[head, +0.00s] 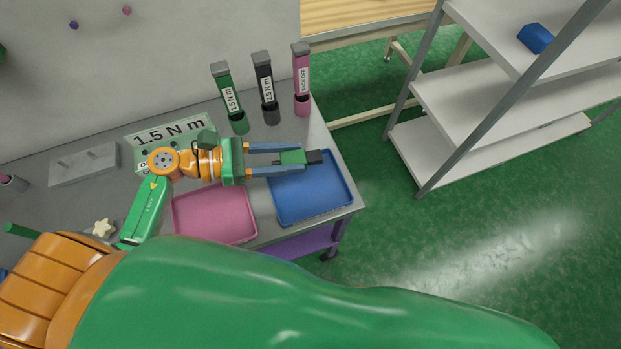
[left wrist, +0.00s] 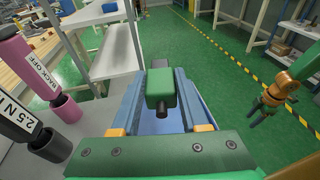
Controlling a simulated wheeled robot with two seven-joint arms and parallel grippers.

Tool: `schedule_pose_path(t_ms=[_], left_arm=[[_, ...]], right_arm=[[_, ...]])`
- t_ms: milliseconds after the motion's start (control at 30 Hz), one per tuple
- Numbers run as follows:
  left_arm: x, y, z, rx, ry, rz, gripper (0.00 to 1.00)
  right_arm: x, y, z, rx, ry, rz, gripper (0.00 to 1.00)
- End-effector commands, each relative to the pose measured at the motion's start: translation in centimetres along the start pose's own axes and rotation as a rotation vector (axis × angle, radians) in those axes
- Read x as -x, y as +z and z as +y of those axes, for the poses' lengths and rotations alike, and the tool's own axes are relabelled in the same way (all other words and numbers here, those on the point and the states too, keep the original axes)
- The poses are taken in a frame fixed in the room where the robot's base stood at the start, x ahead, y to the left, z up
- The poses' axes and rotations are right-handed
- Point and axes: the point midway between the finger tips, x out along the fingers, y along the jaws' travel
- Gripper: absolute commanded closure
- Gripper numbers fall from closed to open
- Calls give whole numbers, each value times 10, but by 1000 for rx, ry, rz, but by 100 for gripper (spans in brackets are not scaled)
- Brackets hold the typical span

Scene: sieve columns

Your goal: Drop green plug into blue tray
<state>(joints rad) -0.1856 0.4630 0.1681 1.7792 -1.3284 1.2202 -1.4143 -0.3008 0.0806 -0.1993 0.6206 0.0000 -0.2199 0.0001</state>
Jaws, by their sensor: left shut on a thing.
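The green plug (head: 291,157), a green block with a dark end, is held between the two fingers of my left gripper (head: 300,158). In the left wrist view the plug (left wrist: 160,82) sits between the blue-grey fingers. The blue tray (head: 318,200) lies on the grey table at its right end. My left gripper and the plug are above the tray's back part; the exact height is hard to tell. In the left wrist view, part of an orange and green arm, likely my right gripper (left wrist: 268,103), shows at the right; its jaws are unclear.
A pink tray (head: 213,215) lies left of the blue tray. Behind stand a green column (head: 228,95), a black column (head: 265,85) and a pink column (head: 301,75). A labelled plate (head: 165,130) and a grey block (head: 84,165) are further left. Shelves (head: 505,95) stand apart at right.

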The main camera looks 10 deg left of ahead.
Motion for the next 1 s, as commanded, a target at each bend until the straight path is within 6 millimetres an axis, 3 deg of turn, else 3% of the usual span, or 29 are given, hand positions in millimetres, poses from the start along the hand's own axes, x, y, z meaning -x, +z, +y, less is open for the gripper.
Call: schedule_pose_path(t_ms=[33, 200, 467, 500, 600, 867, 1000], left_arm=[[-3, -15, 0, 1, 1, -2, 100], [-7, -37, 0, 1, 0, 0, 100], [-7, -36, 0, 0, 0, 0, 100], [-7, -36, 0, 0, 0, 0, 45], [-7, -36, 0, 0, 0, 0, 21], [-7, -36, 0, 0, 0, 1, 21], [11, -41, 0, 1, 1, 5, 21]], right_arm=[[-14, 1, -3, -1, -5, 0, 50], [-30, 2, -6, -2, -9, 0, 50], [-28, 3, -3, 0, -5, -1, 50], [-28, 3, -3, 0, -4, -1, 50], [-28, 3, -2, 0, -3, -1, 50], [-28, 3, 0, 1, 1, -1, 50], [-40, 4, 0, 1, 1, 0, 50]])
